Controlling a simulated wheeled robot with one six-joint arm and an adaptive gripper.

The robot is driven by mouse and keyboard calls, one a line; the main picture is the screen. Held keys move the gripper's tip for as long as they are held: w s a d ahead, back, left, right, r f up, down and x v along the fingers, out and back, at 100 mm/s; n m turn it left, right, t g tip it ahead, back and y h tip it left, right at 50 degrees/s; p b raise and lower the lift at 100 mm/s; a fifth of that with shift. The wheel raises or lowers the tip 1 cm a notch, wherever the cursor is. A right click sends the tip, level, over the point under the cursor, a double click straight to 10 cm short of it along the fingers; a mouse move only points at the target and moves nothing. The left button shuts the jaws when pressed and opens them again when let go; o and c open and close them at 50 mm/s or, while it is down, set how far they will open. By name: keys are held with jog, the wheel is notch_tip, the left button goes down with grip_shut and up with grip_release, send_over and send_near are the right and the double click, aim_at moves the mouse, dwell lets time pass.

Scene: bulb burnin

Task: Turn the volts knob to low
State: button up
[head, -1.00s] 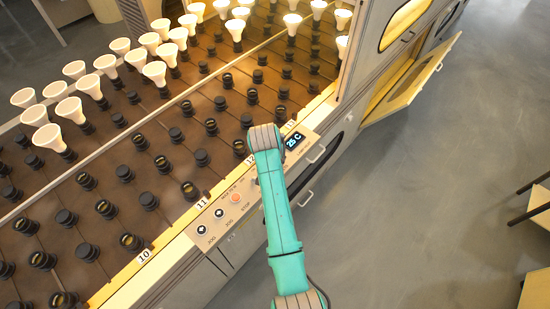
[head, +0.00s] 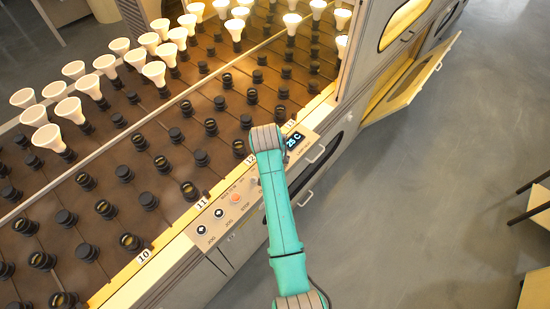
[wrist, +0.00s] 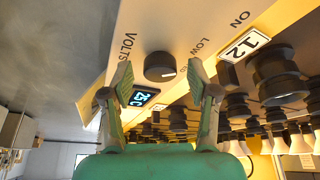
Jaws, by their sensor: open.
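The volts knob (wrist: 160,66) is a dark round knob on the pale control panel (wrist: 190,22), in the upper middle of the wrist view. The word VOLTS is printed to its left, and LOW to its upper right. A small light mark shows near the knob's right side. My gripper (wrist: 160,75) is open, with one green finger on each side of the knob. I cannot tell whether either finger touches it. In the head view my arm hides the knob and the gripper.
A lit display (head: 294,141) reading 25 C sits on the panel. An orange button (head: 236,198) and two small dials lie farther left. Rows of sockets and lit bulbs (head: 154,72) fill the rack behind. A hatch door (head: 412,82) stands open at right.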

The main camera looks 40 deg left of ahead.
jog(key=shift+r, duration=0.1)
jog(key=v, duration=1.2)
jog(key=d+f+t, duration=0.2)
jog(key=d+f, duration=1.3)
jog(key=d, duration=0.2)
jog(key=s+d+f+m+t+y, duration=0.1)
jog(key=s+d+f, duration=0.1)
jog(key=s+d, duration=0.45)
jog(key=s+d+f+t, duration=0.1)
jog(key=s+d+f, duration=0.15)
jog(key=d, duration=0.65)
jog(key=s+d+r+m+t, duration=0.25)
jog(key=s+d+r, duration=0.25)
jog(key=s+d, duration=0.65)
jog(key=s+d+r+t+h, duration=0.1)
jog(key=s+d+r+t, duration=0.1)
jog(key=s+r, duration=0.5)
jog(key=s+d+r+t+h, duration=0.1)
jog(key=s+d+r+t, duration=0.1)
jog(key=s+r, duration=0.5)
notch_tip(320, 180, up, 2)
jog(key=shift+s+d+r+m+h, duration=0.1)
jog(key=shift+s+d+m+h, duration=0.2)
jog(key=shift+m+h, duration=0.15)
